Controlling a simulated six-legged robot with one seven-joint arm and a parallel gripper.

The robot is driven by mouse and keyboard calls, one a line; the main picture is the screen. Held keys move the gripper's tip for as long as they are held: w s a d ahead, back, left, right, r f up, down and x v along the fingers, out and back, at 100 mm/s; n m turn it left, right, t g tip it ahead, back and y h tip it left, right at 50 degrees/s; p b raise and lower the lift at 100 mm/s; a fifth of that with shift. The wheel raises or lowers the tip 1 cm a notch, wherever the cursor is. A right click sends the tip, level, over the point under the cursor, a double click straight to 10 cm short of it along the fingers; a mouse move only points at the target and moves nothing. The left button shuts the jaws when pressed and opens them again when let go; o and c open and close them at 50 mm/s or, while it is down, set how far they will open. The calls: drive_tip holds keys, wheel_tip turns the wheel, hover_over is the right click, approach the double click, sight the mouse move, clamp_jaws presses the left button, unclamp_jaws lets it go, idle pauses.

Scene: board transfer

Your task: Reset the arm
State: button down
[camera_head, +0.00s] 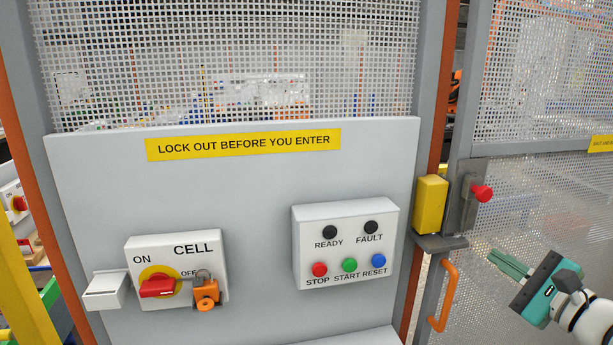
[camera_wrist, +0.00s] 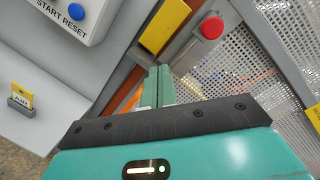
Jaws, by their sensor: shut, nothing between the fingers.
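My gripper (camera_head: 511,265) is at the lower right in the head view, in front of the mesh door and to the right of the orange handle (camera_head: 445,296). Its green fingers are together with nothing between them. In the wrist view the closed fingers (camera_wrist: 159,80) point toward the yellow box (camera_wrist: 166,25) and the red knob (camera_wrist: 212,27), apart from both as far as I can tell. The control box (camera_head: 345,245) with stop, start and reset buttons is to the left of my gripper.
The cell switch box (camera_head: 176,271) has a red handle (camera_head: 157,288) and an orange padlock (camera_head: 206,294) hanging on it. A yellow sign (camera_head: 243,145) is above. The yellow box (camera_head: 430,204) and red knob (camera_head: 482,193) are at the door edge. A yellow tag (camera_wrist: 22,98) stands in a holder.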

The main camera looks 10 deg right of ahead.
drive_tip(key=s+a+f+n+g+y, duration=0.15)
drive_tip(key=a+f+n+g, duration=0.3)
drive_tip(key=a, duration=0.55)
drive_tip(key=w+a+f+n+g+y, duration=0.1)
drive_tip(key=a+f+n+g+y, duration=0.15)
drive_tip(key=a+n+g, duration=0.6)
drive_tip(key=s+a+f+n+h, duration=0.4)
drive_tip(key=s+a+n+h, duration=0.3)
drive_tip(key=n, duration=0.3)
drive_tip(key=shift+s+a+f+t+h, duration=0.2)
drive_tip(key=shift+s+a+t+h, duration=0.25)
drive_tip(key=shift+a, duration=0.3)
drive_tip(key=shift+d, duration=0.2)
